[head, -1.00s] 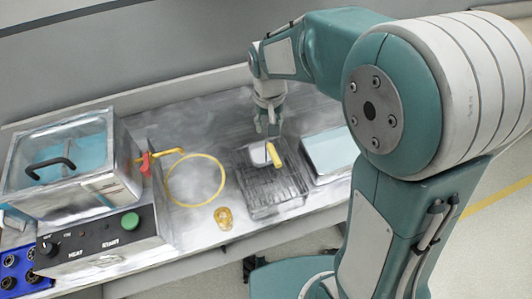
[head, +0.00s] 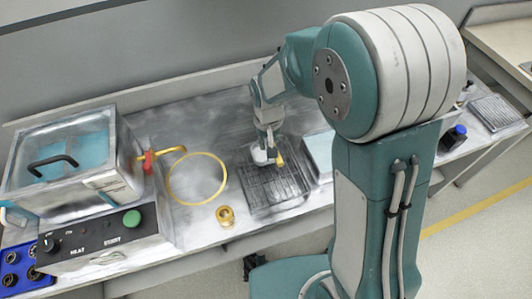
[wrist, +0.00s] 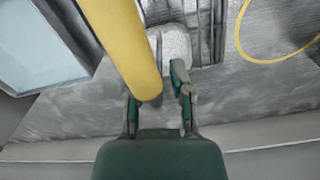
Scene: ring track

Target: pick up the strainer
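The strainer has a yellow handle (head: 280,160) and a pale, silvery bowl (head: 263,157). It is at the back of the dark ribbed tray (head: 275,190). My gripper (head: 268,143) reaches down onto it from behind. In the wrist view the thick yellow handle (wrist: 122,40) passes close to the camera, in front of my gripper's fingers (wrist: 158,80), with the pale bowl (wrist: 172,45) beyond. The handle hides much of the left finger. The fingers sit apart at their bases. I cannot tell whether they are closed on the strainer.
A pale blue-topped container (head: 318,154) stands just right of the tray. A yellow ring (head: 197,178) and a small brass piece (head: 225,216) lie to its left. The lidded heating box (head: 70,160) is at far left. The counter behind the ring is clear.

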